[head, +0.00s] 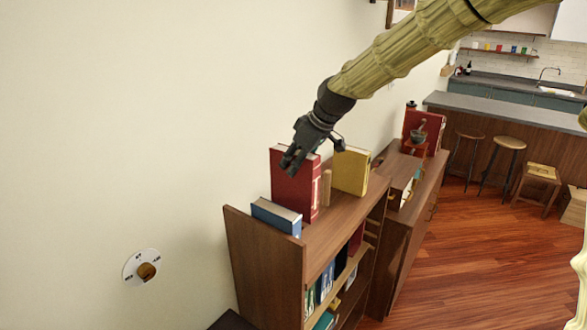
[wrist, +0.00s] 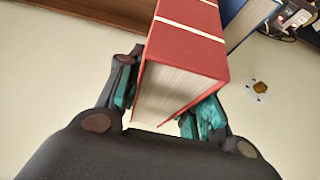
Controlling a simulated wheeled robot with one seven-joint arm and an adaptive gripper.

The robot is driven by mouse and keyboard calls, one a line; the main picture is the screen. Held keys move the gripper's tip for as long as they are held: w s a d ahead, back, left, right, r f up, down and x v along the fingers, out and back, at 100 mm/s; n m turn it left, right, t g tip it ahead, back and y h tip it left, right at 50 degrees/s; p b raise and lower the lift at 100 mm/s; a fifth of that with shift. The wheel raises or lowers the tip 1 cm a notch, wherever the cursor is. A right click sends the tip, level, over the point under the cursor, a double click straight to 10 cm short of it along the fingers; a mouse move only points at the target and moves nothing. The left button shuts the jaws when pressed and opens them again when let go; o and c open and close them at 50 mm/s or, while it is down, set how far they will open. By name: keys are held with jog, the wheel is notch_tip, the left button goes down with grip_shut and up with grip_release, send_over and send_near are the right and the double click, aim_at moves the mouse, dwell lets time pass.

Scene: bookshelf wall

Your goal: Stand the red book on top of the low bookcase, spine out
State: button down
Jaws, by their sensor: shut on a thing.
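The red book (head: 296,188) stands upright on top of the low bookcase (head: 338,212) in the head view, between a blue book and a yellow book. Its spine with pale bands faces the open front side of the bookcase. My gripper (head: 292,160) is at its upper edge. In the wrist view my gripper (wrist: 160,112) is shut on the red book (wrist: 190,50), with a finger on each side of it and the page edges facing the camera. Whether its bottom edge rests fully on the top is hard to tell.
A yellow book (head: 351,171) and a small tan object (head: 326,187) stand to the right. A wall dial (head: 142,266) is at the left. The wall is close behind.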

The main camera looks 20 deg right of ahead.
aim_at(296, 198)
jog(key=shift+w+f, duration=0.1)
jog(key=shift+f, duration=0.85)
jog(key=shift+r, duration=0.15)
jog(key=shift+s+d+f+b, duration=0.1)
jog(key=shift+f+b, duration=1)
jog(key=shift+f, duration=1.35)
jog(key=shift+s+f+b, duration=0.1)
jog(key=shift+f+b, duration=1)
jog(key=shift+f, duration=1.3)
jog(key=shift+s+r+p, duration=0.1)
jog(key=shift+r+p, duration=0.05)
jog(key=shift+p, duration=0.55)
jog(key=shift+p, duration=0.7)
jog(key=shift+f, duration=0.3)
